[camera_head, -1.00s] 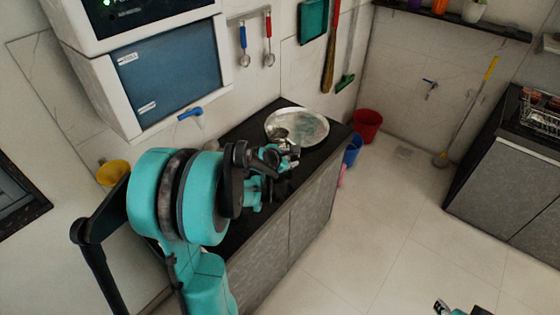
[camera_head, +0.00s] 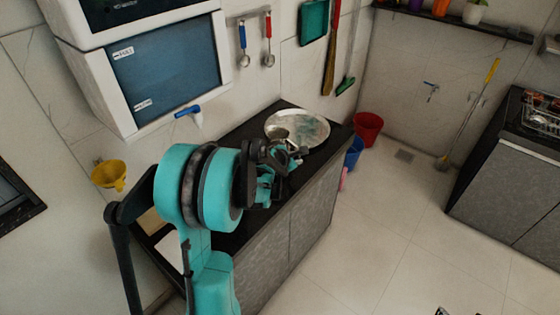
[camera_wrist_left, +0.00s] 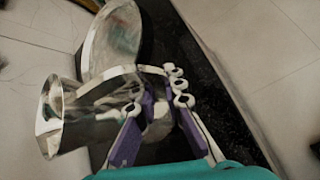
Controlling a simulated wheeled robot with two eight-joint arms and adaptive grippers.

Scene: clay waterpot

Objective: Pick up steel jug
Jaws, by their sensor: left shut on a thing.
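The steel jug (camera_wrist_left: 78,118) is a shiny metal vessel with a wide flared mouth facing left in the left wrist view. In the head view only a small part of the jug (camera_head: 278,133) shows, at the near edge of a round metal tray (camera_head: 312,124). My left gripper (camera_wrist_left: 157,104) is shut on the jug at its right side in the wrist view. In the head view my left gripper (camera_head: 292,156) is over the dark counter, partly hidden by its own arm. Only a sliver of what looks like my right gripper (camera_head: 442,311) shows at the bottom edge.
The black counter (camera_head: 240,225) runs along the left wall. A blue bucket (camera_head: 353,152) and a red bucket (camera_head: 368,125) stand past its far end. A blue tap (camera_head: 188,111) and a yellow funnel (camera_head: 110,175) are on the wall. The floor at right is open.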

